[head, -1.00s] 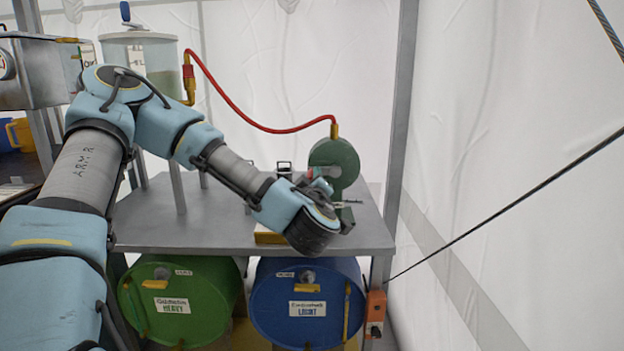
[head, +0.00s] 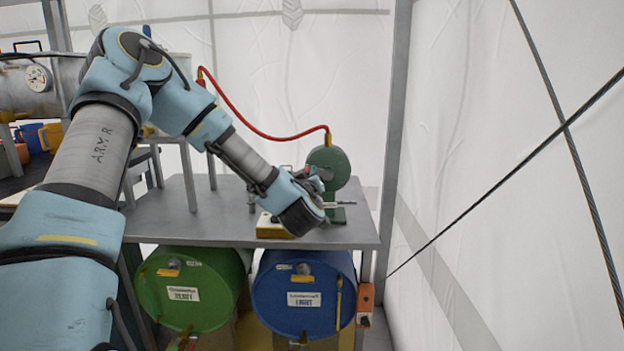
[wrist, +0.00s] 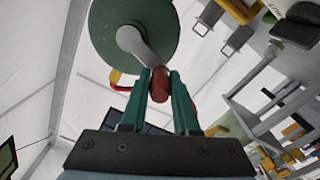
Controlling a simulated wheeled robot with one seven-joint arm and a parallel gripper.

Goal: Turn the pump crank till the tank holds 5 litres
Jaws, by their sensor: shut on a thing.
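The green round pump (head: 332,160) stands on the grey table's right side, with a red hose (head: 255,122) on its top. In the wrist view the pump's round face (wrist: 105,35) carries a grey crank arm (wrist: 137,44) with a red handle (wrist: 160,88). My gripper (wrist: 163,76) is shut on this red handle, one green finger on each side. The crank arm slants from the hub down to the handle in that view. The clear tank (head: 178,66) at the back left is mostly hidden behind my arm, and its level cannot be read now.
A green drum (head: 205,312) and a blue drum (head: 325,315) lie under the table (head: 165,225). A grey post (head: 391,130) stands at the table's right. Dark ropes (head: 480,185) cross the right side. A yellow-based item (head: 272,229) sits near the table's front edge.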

